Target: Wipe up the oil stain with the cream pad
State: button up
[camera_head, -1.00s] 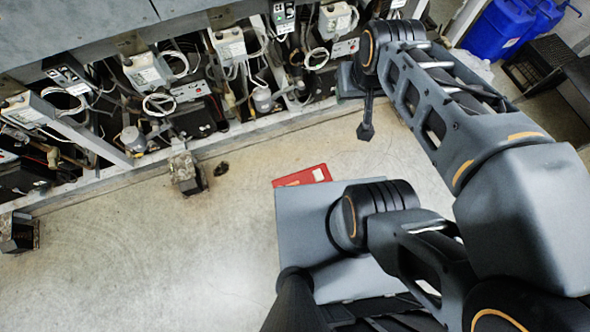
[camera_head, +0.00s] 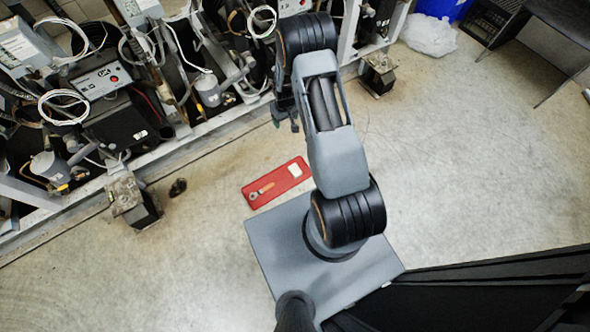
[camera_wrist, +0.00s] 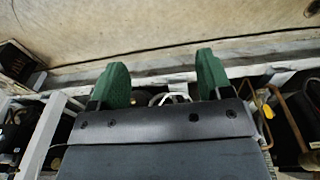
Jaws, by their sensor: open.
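A red tray (camera_head: 252,194) lies on the concrete floor, left of my arm's base. On it are a small cream pad (camera_head: 294,170) at its right end and a tool with an orange-brown handle (camera_head: 266,187). A small dark patch (camera_head: 178,187) on the floor, left of the tray, may be the oil stain. My gripper (camera_head: 286,115) is near the rack's lower edge, above and apart from the tray. In the wrist view its two green fingers (camera_wrist: 163,85) stand wide apart with nothing between them. Neither pad nor stain shows in the wrist view.
The compressor rack (camera_head: 190,144) runs along the upper left, with cables, pumps and boxes. A plastic bag (camera_head: 428,35) lies upper right. Floor between tray and rack is clear.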

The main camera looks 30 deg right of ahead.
jog(key=g+b, duration=0.1)
jog(key=b, duration=0.6)
send_near(295, 170)
jog(key=shift+w+d+f, duration=0.15)
jog(key=shift+d, duration=0.05)
notch_tip(295, 170, down, 8)
jog(key=b, duration=0.5)
jog(key=shift+r, duration=0.2)
jog(key=shift+f, duration=0.7)
